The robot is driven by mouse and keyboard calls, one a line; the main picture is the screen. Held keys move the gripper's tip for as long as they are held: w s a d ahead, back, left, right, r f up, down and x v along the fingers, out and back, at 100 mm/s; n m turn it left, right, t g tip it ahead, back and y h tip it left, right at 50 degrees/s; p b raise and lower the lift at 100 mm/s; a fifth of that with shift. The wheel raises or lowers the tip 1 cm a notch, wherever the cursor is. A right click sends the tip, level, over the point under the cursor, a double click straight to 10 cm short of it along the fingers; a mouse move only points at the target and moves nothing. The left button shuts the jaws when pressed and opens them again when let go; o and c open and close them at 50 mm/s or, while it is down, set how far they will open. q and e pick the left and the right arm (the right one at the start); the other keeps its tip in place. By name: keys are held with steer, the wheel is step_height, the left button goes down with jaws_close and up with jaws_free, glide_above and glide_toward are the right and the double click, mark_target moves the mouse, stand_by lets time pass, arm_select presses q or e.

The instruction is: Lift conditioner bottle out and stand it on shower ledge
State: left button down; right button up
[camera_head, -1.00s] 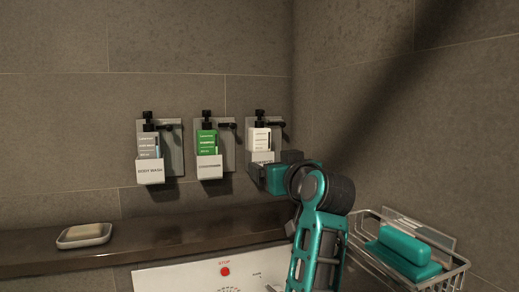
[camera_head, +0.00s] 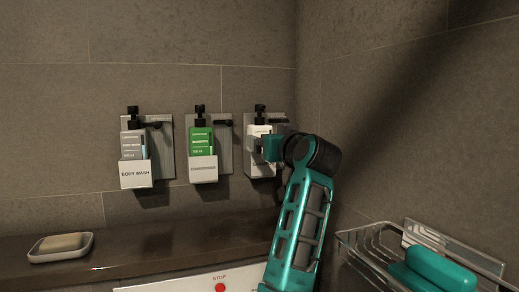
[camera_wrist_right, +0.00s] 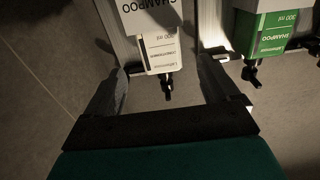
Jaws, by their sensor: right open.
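The white conditioner bottle (camera_head: 260,130), with a black pump, stands in the right-hand wall holder (camera_head: 261,171). In the right wrist view, upside down, its label reads conditioner (camera_wrist_right: 162,56), and the holder (camera_wrist_right: 150,14) is marked SHAMPOO. My right gripper (camera_head: 264,147) is in front of the bottle at the holder's upper edge and partly hides it. In the wrist view its open fingers (camera_wrist_right: 162,78) lie on either side of the bottle with gaps. The shower ledge (camera_head: 190,238) runs along the wall below the holders. My left gripper is not in view.
A green shampoo bottle (camera_head: 201,142) stands in the middle holder, marked conditioner. A body wash bottle (camera_head: 132,146) stands in the left holder. A soap dish (camera_head: 62,255) sits on the ledge's left end. A wire basket (camera_head: 365,250) holds a teal item (camera_head: 438,270) at right. The ledge's middle is clear.

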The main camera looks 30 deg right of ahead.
mark_target(260, 128)
steer(key=shift+x, duration=2.75)
steer(key=shift+w+d, duration=0.1)
steer(key=shift+w, duration=0.35)
steer(key=shift+c, duration=0.2)
steer(key=c, duration=1)
steer(key=shift+r, duration=0.1)
steer(key=shift+c, duration=0.8)
